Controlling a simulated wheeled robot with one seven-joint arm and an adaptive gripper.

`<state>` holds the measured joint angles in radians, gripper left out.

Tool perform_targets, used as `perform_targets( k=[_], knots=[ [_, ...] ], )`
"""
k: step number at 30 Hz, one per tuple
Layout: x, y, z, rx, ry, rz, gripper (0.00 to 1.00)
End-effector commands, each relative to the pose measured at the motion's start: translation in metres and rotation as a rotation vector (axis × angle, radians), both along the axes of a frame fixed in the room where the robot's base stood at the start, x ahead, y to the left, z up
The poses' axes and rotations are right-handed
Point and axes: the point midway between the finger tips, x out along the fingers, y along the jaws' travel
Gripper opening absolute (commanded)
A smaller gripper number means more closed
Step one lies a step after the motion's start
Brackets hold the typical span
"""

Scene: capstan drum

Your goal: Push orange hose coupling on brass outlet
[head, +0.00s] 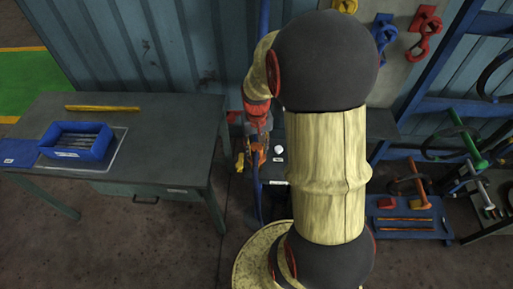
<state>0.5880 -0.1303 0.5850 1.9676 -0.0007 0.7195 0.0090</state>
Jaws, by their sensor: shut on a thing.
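My gripper (258,128) points down in the gap between the workbench and my arm, close to the corrugated wall. It is small in the picture and partly covered by my own wrist. Its fingers are shut on an orange piece, which looks like the orange hose coupling (257,150), at their lower end. A blue hose (257,200) hangs below it towards the floor. I cannot make out the brass outlet for certain. A small yellow piece (239,162) shows just left of the coupling. Whether the coupling touches an outlet cannot be told.
A grey workbench (180,130) at left holds a blue bin (77,141) and a yellow bar (102,108). A small white knob (279,150) is right of the coupling. A blue tool tray (408,222) and rack (440,105) stand at right. Floor in front is clear.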

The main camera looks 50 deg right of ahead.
Motion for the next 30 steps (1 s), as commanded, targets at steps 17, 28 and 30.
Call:
perform_targets(
  k=[17, 28, 30],
  knots=[
    [0.0, 0.0, -0.027, 0.0, 0.0, 0.0, 0.02],
    [0.0, 0.0, -0.043, -0.001, -0.001, 0.0, 0.02],
    [0.0, 0.0, -0.046, -0.001, -0.001, 0.0, 0.02]
  ],
)
